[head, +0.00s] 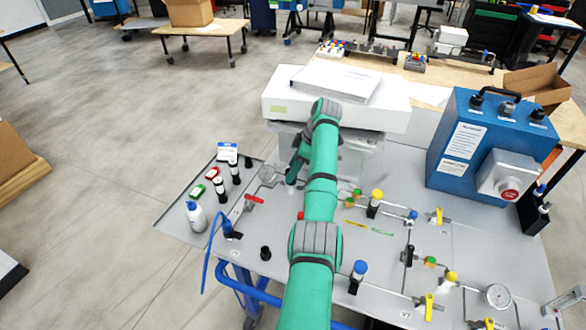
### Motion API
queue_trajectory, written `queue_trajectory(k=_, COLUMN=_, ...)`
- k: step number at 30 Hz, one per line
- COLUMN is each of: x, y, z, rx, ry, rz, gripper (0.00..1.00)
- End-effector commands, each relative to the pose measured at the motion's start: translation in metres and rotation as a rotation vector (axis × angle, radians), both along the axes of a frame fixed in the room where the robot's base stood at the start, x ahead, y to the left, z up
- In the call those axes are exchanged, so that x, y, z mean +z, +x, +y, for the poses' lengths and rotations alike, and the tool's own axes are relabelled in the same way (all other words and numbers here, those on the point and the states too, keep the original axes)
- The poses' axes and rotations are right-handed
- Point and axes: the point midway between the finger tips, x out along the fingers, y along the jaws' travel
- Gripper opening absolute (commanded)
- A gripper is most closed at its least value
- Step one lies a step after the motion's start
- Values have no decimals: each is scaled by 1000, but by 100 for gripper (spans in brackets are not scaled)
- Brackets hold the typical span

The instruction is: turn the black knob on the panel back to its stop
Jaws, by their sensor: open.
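My green arm reaches up over the middle of the grey panel (385,265) and bends down at its far end. My gripper (291,181) is small and partly hidden there, open, over the left part of the panel. A short black knob (265,253) stands near the panel's front left edge, apart from my gripper. Another small black piece (248,162) stands at the back left. Black knobs (507,108) also sit on top of the blue box. I cannot tell which knob is the task's, or how far any is turned.
A white analyser (390,110) stands behind. The blue box (460,150) with a red button stands right. Valves and pipes fill the right.

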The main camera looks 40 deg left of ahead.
Motion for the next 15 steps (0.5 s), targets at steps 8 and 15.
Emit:
queue_trajectory(k=8, x=32, y=7, z=-12, rx=-2, ry=1, rz=-4, gripper=51)
queue_trajectory(k=15, x=73, y=13, z=-27, rx=0, ry=1, rz=-2, gripper=51)
